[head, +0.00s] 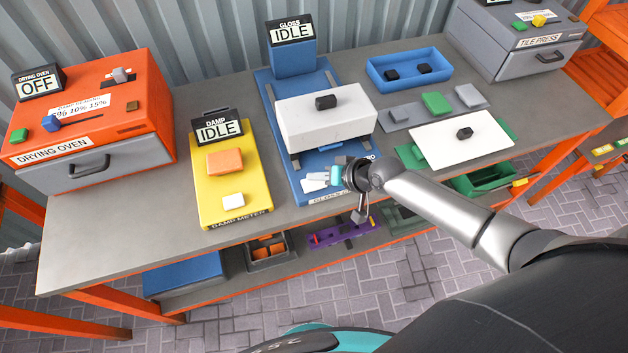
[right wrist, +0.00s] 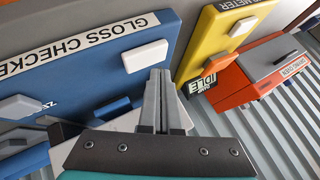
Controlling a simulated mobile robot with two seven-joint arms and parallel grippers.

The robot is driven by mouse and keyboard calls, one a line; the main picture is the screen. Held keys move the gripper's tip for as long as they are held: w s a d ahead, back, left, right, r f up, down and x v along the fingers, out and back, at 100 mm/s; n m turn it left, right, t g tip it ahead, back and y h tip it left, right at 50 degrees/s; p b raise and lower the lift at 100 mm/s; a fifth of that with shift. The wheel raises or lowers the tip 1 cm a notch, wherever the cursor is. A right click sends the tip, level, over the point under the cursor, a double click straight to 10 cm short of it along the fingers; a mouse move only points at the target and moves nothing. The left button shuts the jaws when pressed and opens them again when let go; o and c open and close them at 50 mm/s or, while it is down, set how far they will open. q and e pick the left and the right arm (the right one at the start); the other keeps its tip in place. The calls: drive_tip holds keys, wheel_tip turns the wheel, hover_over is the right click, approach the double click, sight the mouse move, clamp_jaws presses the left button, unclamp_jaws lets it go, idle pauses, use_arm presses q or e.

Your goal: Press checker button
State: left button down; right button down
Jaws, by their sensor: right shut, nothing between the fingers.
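The blue gloss checker (head: 263,92) stands at the middle of the bench, and its display (head: 292,33) reads IDLE. A white block with a black knob (head: 325,102) sits across it. A small white button (right wrist: 145,56) lies on its front strip beside the GLOSS CHECKER label. My right gripper (head: 312,180) is over this front strip. In the right wrist view its fingers (right wrist: 160,75) are shut and empty, with tips close to the button; I cannot tell whether they touch it. In the head view pale fingers and button overlap. My left gripper is not in view.
The yellow damp meter (head: 211,190), with its own white button (head: 233,201), stands left of the checker. The orange drying oven (head: 150,85) is farther left. A white panel (head: 440,146) and blue tray (head: 375,78) lie right. The grey tile press (head: 500,60) stands at the back right.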

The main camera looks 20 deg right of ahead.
sight(317, 186)
idle(0.4)
drive_tip(key=shift+f+b, duration=0.4)
drive_tip(key=shift+f, duration=0.05)
drive_tip(key=shift+f+b, duration=0.4)
drive_tip(key=shift+f, duration=0.15)
idle(0.6)
drive_tip(key=shift+r, duration=0.15)
drive_tip(key=shift+r+p, duration=0.8)
drive_tip(key=shift+p, duration=0.15)
wheel_tip(317, 186, up, 5)
drive_tip(key=p, duration=0.5)
drive_tip(key=shift+r, duration=0.1)
idle(0.4)
